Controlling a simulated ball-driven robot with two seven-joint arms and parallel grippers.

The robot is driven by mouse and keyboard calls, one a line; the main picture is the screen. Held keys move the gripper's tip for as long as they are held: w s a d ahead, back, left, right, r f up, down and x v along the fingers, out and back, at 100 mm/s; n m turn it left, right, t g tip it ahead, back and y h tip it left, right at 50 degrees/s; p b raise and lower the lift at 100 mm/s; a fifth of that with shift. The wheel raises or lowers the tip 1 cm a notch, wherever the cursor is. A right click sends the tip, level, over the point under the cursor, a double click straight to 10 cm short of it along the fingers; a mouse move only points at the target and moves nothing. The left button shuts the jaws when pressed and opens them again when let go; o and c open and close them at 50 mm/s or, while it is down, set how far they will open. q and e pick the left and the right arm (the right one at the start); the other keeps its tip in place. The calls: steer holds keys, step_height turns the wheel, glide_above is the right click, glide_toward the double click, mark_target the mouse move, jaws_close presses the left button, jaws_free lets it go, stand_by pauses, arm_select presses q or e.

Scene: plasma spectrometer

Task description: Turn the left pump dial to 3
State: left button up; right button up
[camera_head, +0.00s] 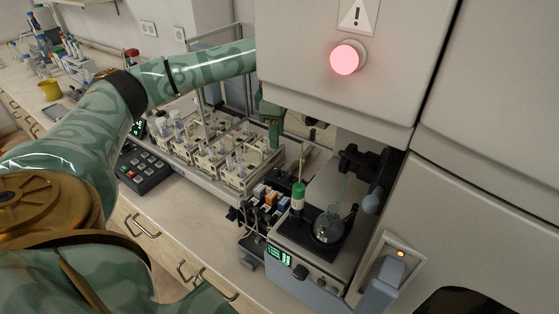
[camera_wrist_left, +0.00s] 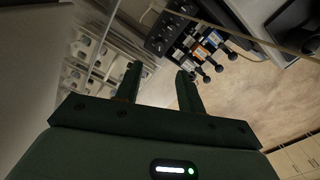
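A small pump (camera_head: 265,198) with orange, white and blue cartridges sits right of the sample racks in the head view. It also shows at the top of the left wrist view (camera_wrist_left: 196,42), with a row of several black round knobs (camera_wrist_left: 206,78) along one side. I cannot read any number on them or tell which is the left dial. My left gripper (camera_head: 273,136) hangs above and behind the pump, partly hidden by the instrument cabinet. In the wrist view its two fingers (camera_wrist_left: 158,72) are apart with nothing between them, clear of the knobs. My right gripper is not in view.
The white cabinet (camera_head: 340,75) with a lit pink button overhangs the area. Bare counter (camera_head: 195,215) lies in front.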

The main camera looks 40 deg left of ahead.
mark_target(277, 169)
arm_select(q)
step_height(277, 169, down, 11)
steer(key=shift+r+b, duration=0.1)
steer(key=shift+b, duration=0.55)
jaws_close()
